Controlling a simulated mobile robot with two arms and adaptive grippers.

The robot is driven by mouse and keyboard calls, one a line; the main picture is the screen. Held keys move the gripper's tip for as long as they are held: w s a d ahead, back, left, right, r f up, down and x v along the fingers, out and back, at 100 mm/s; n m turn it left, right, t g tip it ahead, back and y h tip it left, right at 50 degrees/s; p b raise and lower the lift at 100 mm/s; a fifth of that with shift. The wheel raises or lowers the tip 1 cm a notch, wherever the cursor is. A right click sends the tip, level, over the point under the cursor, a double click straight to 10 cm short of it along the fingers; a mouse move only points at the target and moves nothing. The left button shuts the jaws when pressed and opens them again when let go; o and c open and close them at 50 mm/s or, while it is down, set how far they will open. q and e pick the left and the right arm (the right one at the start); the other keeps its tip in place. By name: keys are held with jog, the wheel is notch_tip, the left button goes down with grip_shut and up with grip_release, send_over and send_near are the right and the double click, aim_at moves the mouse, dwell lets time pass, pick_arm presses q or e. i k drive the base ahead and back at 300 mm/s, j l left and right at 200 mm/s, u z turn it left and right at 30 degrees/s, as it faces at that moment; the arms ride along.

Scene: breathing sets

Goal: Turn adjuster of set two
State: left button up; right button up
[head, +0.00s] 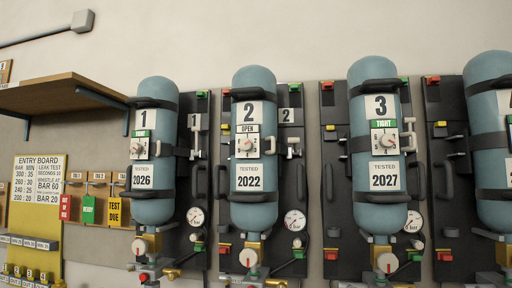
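Set two is the blue-grey cylinder (254,105) with a white "2" label, left of centre in the head view, strapped upright to a dark back plate (290,170). Its round dial (246,145) sits under an "OPEN" strip, and a "TESTED 2022" label (249,177) is below. At its foot is a brass valve with a white-and-red round knob (248,258). A pressure gauge (295,220) is at its lower right. I cannot tell which part is the adjuster. Neither gripper is in view.
Set one (154,110), tested 2026, stands left and set three (377,110), tested 2027, right; both strips read "TIGHT". A fourth cylinder (490,150) is cut off at the right edge. A wooden shelf (60,92) juts out above the entry board (37,190) and hanging tags.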

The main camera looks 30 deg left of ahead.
aim_at(245, 145)
jog(key=i+l+u, duration=0.2)
jog(key=i+l, duration=0.3)
jog(key=i+l+u, duration=0.25)
jog(key=i+l, duration=0.2)
jog(key=l, duration=0.25)
